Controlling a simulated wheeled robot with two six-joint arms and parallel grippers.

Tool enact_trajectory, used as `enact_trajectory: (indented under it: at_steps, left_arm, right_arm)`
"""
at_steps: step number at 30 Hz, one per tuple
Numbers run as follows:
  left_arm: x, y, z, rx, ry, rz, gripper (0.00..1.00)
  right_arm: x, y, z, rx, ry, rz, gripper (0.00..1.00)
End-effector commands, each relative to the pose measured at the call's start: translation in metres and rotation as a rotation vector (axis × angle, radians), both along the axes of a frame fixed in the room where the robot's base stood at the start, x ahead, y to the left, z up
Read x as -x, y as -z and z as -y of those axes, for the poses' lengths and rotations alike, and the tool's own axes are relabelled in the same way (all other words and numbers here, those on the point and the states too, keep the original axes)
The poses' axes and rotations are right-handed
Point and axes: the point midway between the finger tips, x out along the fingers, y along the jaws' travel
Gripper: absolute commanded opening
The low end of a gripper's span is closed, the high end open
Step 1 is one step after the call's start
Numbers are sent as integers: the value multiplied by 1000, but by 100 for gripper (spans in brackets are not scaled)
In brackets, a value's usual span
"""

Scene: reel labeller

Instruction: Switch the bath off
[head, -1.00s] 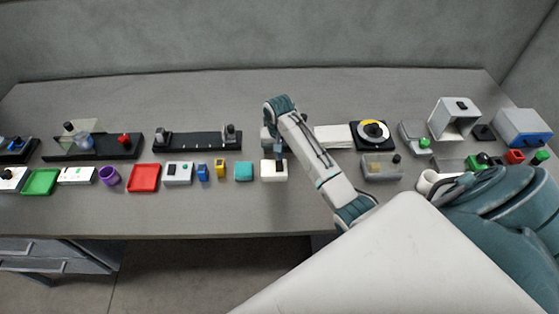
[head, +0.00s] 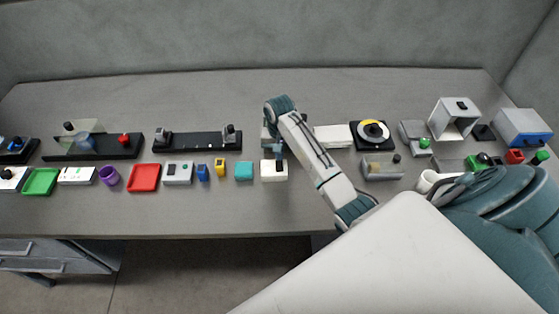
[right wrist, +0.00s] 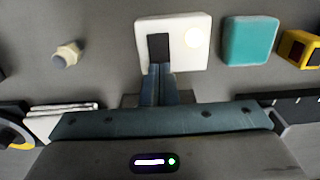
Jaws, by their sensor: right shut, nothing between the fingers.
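A small white box (head: 273,171) stands near the front middle of the bench. In the right wrist view the same white box (right wrist: 186,48) shows a dark rocker switch (right wrist: 159,47) and a pale round spot (right wrist: 196,38) beside it. My right gripper (head: 279,154) is shut and empty, pointing down at the box. In the right wrist view its fingertips (right wrist: 159,72) overlap the near end of the rocker; whether they touch it I cannot tell. Which device is the bath is not clear from the pictures. My left gripper is not in view.
A teal block (head: 243,171) stands just left of the white box, with yellow and blue blocks beyond. A black rail fixture (head: 197,141) lies behind them. The bench's front strip is clear.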

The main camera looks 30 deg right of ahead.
Motion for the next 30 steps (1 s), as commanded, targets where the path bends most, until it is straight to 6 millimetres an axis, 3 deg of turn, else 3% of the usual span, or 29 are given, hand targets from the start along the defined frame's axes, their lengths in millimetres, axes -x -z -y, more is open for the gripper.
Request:
enact_trajectory:
  at_steps: [30]
  left_arm:
    - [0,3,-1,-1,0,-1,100]
  right_arm:
    - [0,9,0,0,0,0,0]
